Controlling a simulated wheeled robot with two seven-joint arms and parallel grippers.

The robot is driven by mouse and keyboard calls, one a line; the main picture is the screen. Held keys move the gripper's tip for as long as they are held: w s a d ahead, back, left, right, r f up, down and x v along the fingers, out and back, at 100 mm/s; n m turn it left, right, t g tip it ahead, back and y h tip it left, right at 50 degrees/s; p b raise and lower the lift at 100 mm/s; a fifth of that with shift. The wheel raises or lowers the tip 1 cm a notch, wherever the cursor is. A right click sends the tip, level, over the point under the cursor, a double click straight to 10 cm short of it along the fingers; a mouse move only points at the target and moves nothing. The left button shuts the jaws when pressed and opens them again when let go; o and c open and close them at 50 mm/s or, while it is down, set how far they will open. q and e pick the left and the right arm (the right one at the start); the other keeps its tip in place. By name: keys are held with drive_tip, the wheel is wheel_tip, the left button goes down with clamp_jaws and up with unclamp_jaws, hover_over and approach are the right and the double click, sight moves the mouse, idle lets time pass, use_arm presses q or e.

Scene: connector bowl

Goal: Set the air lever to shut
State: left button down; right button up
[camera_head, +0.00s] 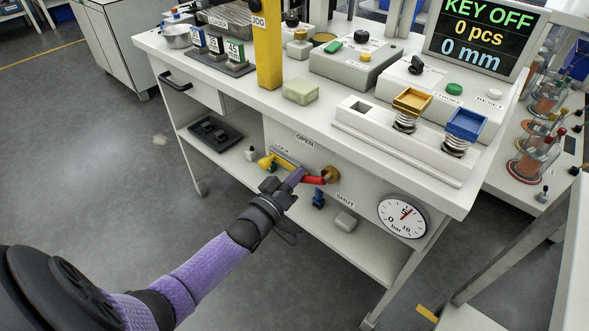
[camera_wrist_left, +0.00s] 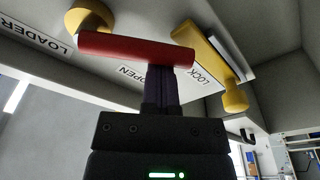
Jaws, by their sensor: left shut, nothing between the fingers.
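The air lever's red handle (camera_head: 314,180) points left from its brass pivot (camera_head: 331,174) on the bench's front panel, between the OPEN label (camera_head: 305,140) above and the SHUT label (camera_head: 345,201) below. In the left wrist view the red handle (camera_wrist_left: 135,50) crosses in front of my fingertips, with the brass pivot (camera_wrist_left: 90,19) at its left end. My left gripper (camera_head: 296,177) is shut and empty, its purple fingers (camera_wrist_left: 161,84) close against the handle near its free end. I cannot tell whether they touch. My right gripper is not in view.
A yellow LOCK handle (camera_head: 268,163) sits just left of my left fingers; it also shows in the left wrist view (camera_wrist_left: 215,65). A pressure gauge (camera_head: 403,216) is on the panel at right. The benchtop above holds buttons, blocks and a display (camera_head: 487,36) reading KEY OFF.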

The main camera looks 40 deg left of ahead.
use_arm(q)
drive_tip(key=shift+s+d+f+n+g+y, duration=0.15)
drive_tip(key=shift+d+f+n, duration=0.55)
drive_tip(key=shift+n, duration=1.15)
drive_tip(key=shift+d+f+n+g+y, duration=0.25)
drive_tip(key=shift+d+f+n, duration=0.45)
drive_tip(key=shift+n, duration=1.2)
drive_tip(key=shift+s+d+f+n+g+y, duration=0.15)
drive_tip(key=shift+d+f+n, duration=0.55)
drive_tip(key=shift+n, duration=1.15)
drive_tip(key=shift+w, duration=0.1)
drive_tip(key=s+p, duration=0.3)
drive_tip(key=s, duration=0.7)
drive_tip(key=shift+d+p, duration=0.3)
drive_tip(key=shift+d, duration=0.05)
